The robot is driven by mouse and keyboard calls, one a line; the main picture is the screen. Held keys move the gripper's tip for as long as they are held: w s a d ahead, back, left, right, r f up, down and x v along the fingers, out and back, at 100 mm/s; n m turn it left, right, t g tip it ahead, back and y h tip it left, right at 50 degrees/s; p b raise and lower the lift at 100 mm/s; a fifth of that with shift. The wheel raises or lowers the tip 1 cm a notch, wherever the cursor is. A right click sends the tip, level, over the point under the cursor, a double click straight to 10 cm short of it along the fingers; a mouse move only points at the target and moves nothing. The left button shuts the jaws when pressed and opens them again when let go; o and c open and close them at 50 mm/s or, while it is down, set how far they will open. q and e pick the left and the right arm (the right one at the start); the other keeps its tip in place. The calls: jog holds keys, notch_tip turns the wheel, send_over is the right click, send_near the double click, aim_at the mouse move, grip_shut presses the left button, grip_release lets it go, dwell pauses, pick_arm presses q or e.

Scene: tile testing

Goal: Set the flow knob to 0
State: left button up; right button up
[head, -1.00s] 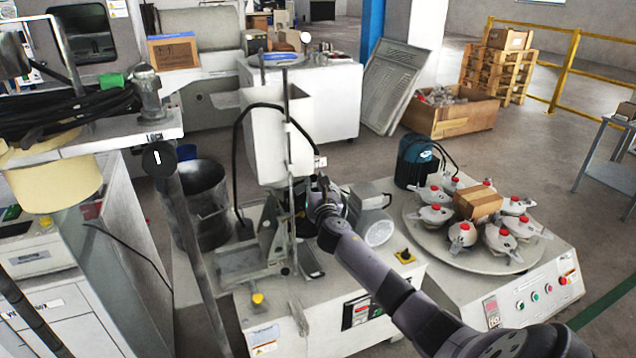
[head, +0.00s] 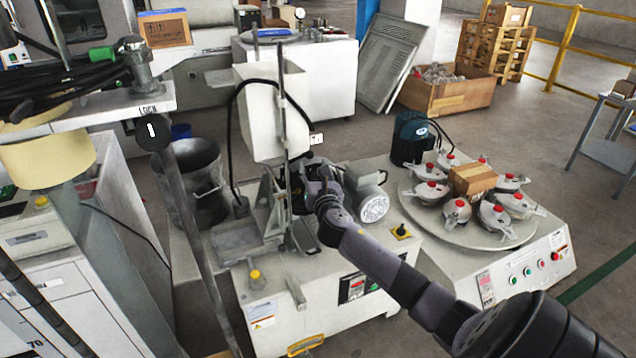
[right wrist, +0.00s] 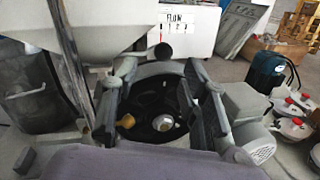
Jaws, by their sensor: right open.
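A white label reading FLOW (right wrist: 175,19) shows on the machine in the right wrist view, with small marks below it too blurred to read. A small dark round knob (right wrist: 163,51) shows just below the label. In the head view the label is a small white tag (head: 317,139) beside the white hopper (head: 270,110). My right gripper (head: 308,168) is at the machine below the tag. In the right wrist view the right gripper (right wrist: 158,68) is open and empty, the knob showing beyond the gap between its fingertips. The knob's setting cannot be read. My left gripper is not in view.
A motor (head: 368,196) stands close to the right of my right gripper. A round turntable (head: 430,222) with several red-topped pots and a cardboard box (head: 472,183) is further right. A black hose (head: 236,125) loops beside the hopper. A dark bin (head: 200,180) stands at left.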

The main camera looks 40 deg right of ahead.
jog(key=v, duration=0.6)
jog(key=shift+s+a, duration=0.2)
jog(key=shift+s, duration=0.05)
